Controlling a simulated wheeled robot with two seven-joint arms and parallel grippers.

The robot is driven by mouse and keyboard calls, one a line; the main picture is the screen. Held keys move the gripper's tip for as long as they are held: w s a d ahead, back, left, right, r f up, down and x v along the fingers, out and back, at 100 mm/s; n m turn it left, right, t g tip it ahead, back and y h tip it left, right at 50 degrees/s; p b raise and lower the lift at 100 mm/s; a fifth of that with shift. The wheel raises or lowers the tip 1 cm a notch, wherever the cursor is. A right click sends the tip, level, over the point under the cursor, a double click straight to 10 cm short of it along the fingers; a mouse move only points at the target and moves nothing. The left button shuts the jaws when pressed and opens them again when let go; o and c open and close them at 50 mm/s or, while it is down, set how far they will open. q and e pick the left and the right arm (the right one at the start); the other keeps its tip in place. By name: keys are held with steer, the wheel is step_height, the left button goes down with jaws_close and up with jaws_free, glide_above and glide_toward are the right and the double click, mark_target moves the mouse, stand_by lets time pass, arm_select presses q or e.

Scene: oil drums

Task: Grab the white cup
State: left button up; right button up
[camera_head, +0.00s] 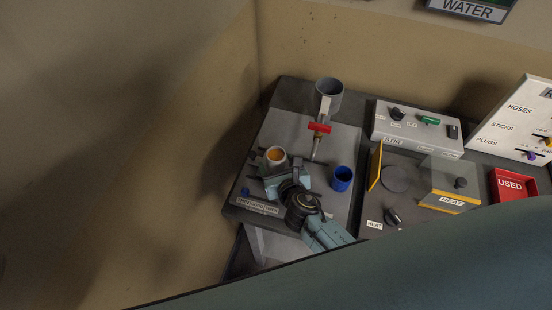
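The white cup (268,160) has an orange inside and stands upright at the left of the grey work surface. My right gripper (276,168) is right at its near side, with its light blue-grey body just below the cup in the picture. The gripper hides the cup's lower part. The fingers are small and dark here, so I cannot tell whether they are apart or closed on the cup. My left gripper does not show.
A blue cup (342,179) stands right of my gripper. Behind is a grey funnel (329,94) above a red valve (319,128). A STIR box (416,136), HEAT box (451,184) and red USED tray (513,185) are to the right. Walls bound the left and back.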

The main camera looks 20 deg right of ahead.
mark_target(278, 158)
steer(key=c, duration=1)
steer(key=shift+r, duration=0.15)
steer(key=shift+r+p, duration=1.65)
steer(key=shift+r, duration=0.85)
steer(key=shift+r+p, duration=0.95)
steer(key=shift+r, duration=1.35)
